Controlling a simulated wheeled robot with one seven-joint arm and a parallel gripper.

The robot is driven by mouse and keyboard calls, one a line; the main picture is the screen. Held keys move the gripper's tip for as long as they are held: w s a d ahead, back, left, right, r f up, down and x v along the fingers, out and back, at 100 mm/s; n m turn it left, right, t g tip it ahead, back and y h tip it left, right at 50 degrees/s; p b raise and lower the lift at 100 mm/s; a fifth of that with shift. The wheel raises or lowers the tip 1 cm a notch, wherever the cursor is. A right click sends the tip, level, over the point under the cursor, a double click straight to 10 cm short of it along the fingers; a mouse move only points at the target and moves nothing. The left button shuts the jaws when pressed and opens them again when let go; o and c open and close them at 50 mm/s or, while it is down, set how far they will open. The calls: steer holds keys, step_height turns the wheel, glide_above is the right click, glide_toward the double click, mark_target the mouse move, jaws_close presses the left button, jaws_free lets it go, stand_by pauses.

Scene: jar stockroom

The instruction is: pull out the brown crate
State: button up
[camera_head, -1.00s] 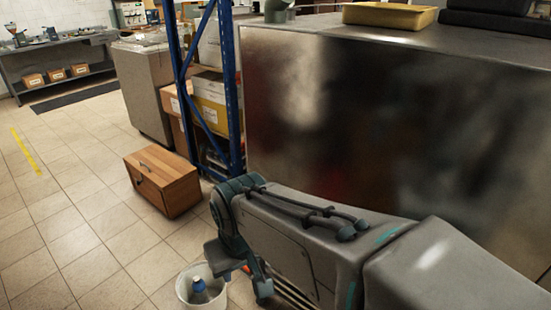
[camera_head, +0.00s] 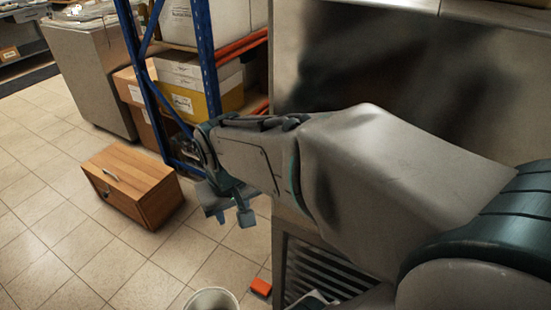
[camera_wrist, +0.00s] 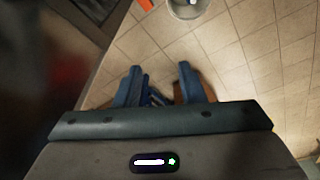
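A brown patch, likely the crate (camera_wrist: 190,91), shows partly hidden behind the right finger.
A blue-framed shelf (camera_head: 203,65) with boxes stands behind the crate. A large metal cabinet (camera_head: 350,60) fills the right. A white bucket (camera_head: 212,300) and an orange object (camera_head: 261,287) are on the floor near the bottom edge. Floor left of the crate is clear.

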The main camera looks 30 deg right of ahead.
steer(key=w+d+f+m+g+h+b, duration=0.35)
steer(key=w+d+f+h+b, duration=0.2)
steer(key=w+d+f, duration=1.05)
steer(key=w+d+f+g+h+b, duration=0.25)
steer(key=w+d+f+h, duration=0.35)
steer(key=f, duration=0.4)
steer(key=w+d+f+g+h+b, duration=0.1)
steer(key=w+d+f+h+b, duration=0.25)
steer(key=d+f, duration=0.55)
steer(key=f+x, duration=0.1)
steer(key=x, duration=1.2)
steer(key=shift+m, duration=0.35)
steer(key=shift+s+d+f, duration=0.1)
steer(key=shift+s, duration=0.05)
jaws_close()
